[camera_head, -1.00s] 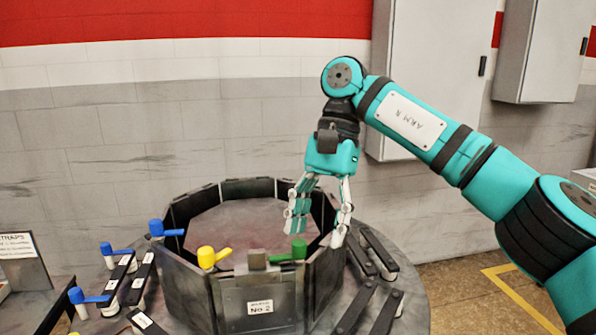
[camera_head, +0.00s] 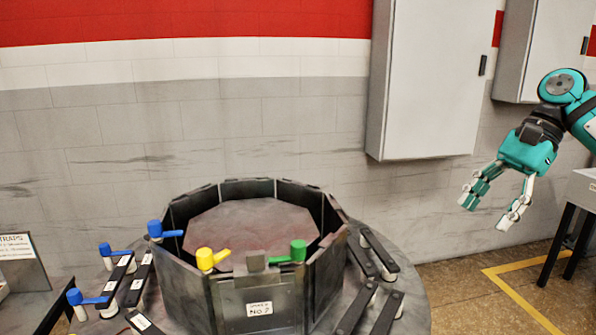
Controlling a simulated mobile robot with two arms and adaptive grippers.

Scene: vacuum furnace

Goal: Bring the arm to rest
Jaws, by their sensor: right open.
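My right gripper (camera_head: 488,213) is at the right of the view, open and empty, with its fingers pointing down and to the left. It hangs in the air clear of the round furnace (camera_head: 262,284). Only the end of my right arm (camera_head: 565,90) shows at the right edge. My left gripper is not in view.
The furnace ring of dark panels stands on a round table (camera_head: 413,306). A grey cabinet (camera_head: 428,80) hangs on the wall. A table (camera_head: 583,190) is at the right.

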